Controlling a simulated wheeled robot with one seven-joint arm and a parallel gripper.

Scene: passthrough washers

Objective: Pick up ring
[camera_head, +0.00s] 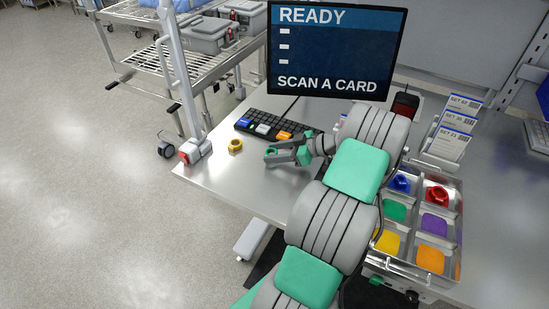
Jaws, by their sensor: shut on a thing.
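My gripper (269,155) is low over the left part of the steel table, with its fingers pointing left. It is shut on a small green ring (270,151), which is partly hidden by the fingers. I cannot tell whether the green ring touches the table. A yellow ring (235,146) lies on the table to the left of my gripper, apart from it.
A black keyboard (270,130) with coloured keys lies behind my gripper, below a screen (335,50) reading "READY, SCAN A CARD". At right, a tray (414,213) has coloured compartments; a blue ring (401,183) and red ring (437,195) sit there.

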